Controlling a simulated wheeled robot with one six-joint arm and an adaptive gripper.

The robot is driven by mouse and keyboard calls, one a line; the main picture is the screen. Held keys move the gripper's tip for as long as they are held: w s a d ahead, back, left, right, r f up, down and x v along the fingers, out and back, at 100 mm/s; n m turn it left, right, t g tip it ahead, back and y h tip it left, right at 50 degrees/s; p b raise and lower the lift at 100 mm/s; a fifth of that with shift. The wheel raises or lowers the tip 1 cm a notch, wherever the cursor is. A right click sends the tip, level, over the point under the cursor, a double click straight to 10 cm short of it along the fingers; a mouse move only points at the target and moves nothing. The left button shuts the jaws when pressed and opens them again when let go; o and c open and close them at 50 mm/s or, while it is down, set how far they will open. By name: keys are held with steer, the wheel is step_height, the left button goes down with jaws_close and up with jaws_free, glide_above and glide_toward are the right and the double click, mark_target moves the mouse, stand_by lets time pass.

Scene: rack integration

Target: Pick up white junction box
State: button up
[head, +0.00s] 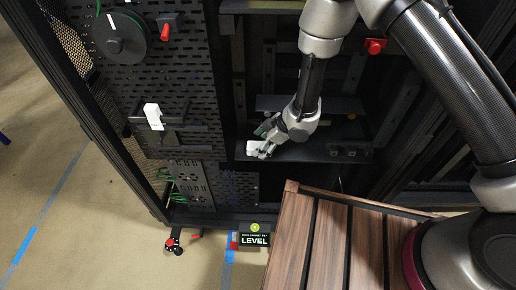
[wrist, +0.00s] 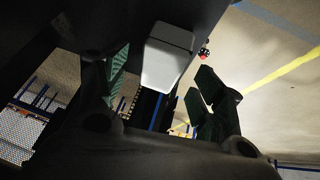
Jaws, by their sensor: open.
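The white junction box (wrist: 167,57) shows in the wrist view as a pale block with rounded edges, between and beyond the two dark green fingers. My gripper (wrist: 163,72) is open, with a finger on either side of it; I see no clear contact. In the head view my gripper (head: 263,139) reaches down to the left end of a dark shelf inside the rack. A pale patch (head: 255,149) shows at its fingertips, too small and partly covered to tell box from finger.
A slatted wooden top (head: 330,235) stands in front. A LEVEL display (head: 255,240) sits at the rack's foot. The left floor is open.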

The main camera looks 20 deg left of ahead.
steer(key=shift+a+f, duration=0.3)
steer(key=shift+f, duration=0.2)
steer(key=c, duration=1.3)
